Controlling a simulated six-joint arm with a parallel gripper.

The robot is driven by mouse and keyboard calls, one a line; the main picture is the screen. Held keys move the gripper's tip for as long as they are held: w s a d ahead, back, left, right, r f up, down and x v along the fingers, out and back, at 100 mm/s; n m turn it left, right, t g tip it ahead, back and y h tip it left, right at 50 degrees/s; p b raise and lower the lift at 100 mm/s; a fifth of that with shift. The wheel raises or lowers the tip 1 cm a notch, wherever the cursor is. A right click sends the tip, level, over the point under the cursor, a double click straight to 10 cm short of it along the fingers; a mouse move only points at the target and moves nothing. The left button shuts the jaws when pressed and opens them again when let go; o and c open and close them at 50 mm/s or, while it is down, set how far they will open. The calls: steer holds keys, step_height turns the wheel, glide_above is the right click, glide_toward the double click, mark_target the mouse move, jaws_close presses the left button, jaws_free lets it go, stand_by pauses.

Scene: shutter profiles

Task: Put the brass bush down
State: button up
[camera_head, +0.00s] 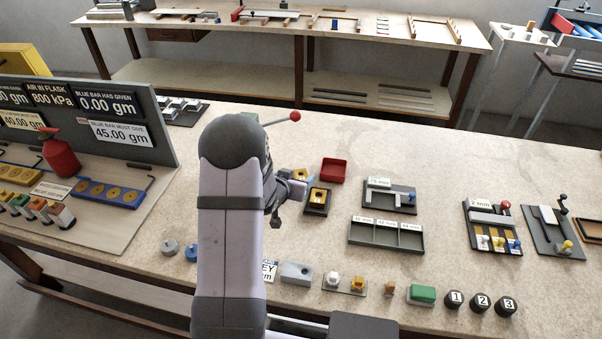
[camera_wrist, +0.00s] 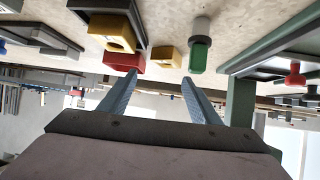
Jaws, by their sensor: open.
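My gripper (camera_wrist: 160,77) is open in the wrist view, with nothing between its two blue-grey fingers. I cannot surely pick out the brass bush. A yellow block with a round hole (camera_head: 319,195) sits on a dark base just right of my gripper; it also shows in the wrist view (camera_wrist: 113,32). A second yellow block (camera_head: 300,174) lies behind it, partly hidden by the arm, and shows in the wrist view (camera_wrist: 165,57). A small brass-coloured piece (camera_head: 389,288) stands in the front row, too small to identify.
A red open tray (camera_head: 332,170) lies behind the yellow block. A grey three-compartment tray (camera_head: 386,234) and a dark fixture (camera_head: 389,196) stand to the right. A green block (camera_head: 422,294) and several black numbered knobs line the front. The back right tabletop is clear.

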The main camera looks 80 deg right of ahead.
mark_target(299, 177)
steer(key=shift+w+a+f+m+y, duration=0.15)
steer(key=shift+w+a+m, duration=0.05)
steer(key=shift+w, duration=0.25)
steer(key=shift+w+a+f+m+y, duration=0.15)
steer(key=shift+w+a+m, duration=0.05)
steer(key=shift+w, duration=0.2)
steer(key=shift+p+x, duration=0.5)
steer(key=shift+x, duration=0.6)
steer(key=shift+s, duration=0.1)
steer(key=shift+p+x, duration=1.05)
steer(key=shift+x, duration=1.55)
steer(key=shift+c, duration=0.3)
steer(key=c, duration=1)
steer(key=shift+r, duration=0.1)
